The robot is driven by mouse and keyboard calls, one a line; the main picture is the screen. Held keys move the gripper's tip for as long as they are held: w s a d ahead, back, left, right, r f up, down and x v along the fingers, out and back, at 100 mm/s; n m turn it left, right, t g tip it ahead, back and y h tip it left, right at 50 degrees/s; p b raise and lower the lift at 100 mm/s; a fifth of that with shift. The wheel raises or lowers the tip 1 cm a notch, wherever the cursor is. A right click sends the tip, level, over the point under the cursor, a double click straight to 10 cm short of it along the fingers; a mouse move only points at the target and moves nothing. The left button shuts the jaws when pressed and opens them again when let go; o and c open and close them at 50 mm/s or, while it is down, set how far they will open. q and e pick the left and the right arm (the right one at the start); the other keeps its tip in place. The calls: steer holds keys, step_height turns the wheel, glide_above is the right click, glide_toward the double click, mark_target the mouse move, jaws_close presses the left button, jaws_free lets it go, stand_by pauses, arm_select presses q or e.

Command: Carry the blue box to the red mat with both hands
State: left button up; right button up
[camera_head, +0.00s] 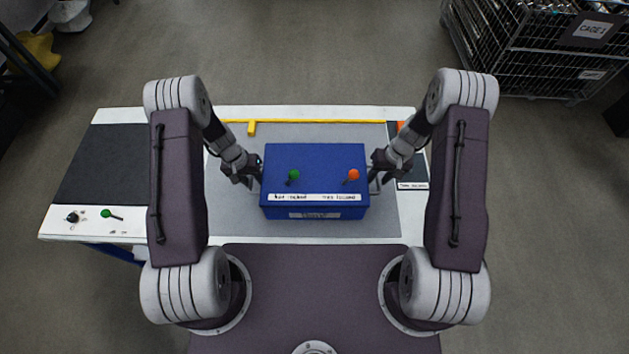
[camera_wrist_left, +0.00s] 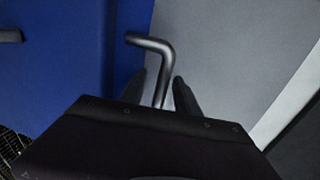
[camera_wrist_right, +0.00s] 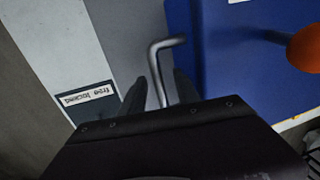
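The blue box (camera_head: 315,165) sits on the grey middle area of the white table, between my two grippers. It has a metal handle on each side. My left gripper (camera_head: 250,178) is at its left handle; in the left wrist view the fingers stand on both sides of the handle bar (camera_wrist_left: 160,60), with a small gap showing. My right gripper (camera_head: 376,175) is at the right handle; in the right wrist view its fingers likewise stand either side of that handle bar (camera_wrist_right: 158,60), apart from it. No clearly red mat shows.
A dark mat (camera_head: 105,168) covers the table's left end. A green-topped knob (camera_head: 106,213) lies at the front left. A yellow bar (camera_head: 310,121) runs along the back. A dark labelled strip (camera_head: 411,173) is at right. A wire cage (camera_head: 520,60) stands on the floor behind.

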arm_select(q)
steer(key=shift+d+f, duration=0.15)
steer(key=shift+f, duration=0.2)
arm_select(e)
steer(key=shift+f, duration=0.4)
arm_select(q)
jaws_close()
arm_select(e)
jaws_close()
arm_select(q)
steer(key=shift+r, duration=0.1)
arm_select(e)
steer(key=shift+r, duration=0.1)
stand_by(0.4)
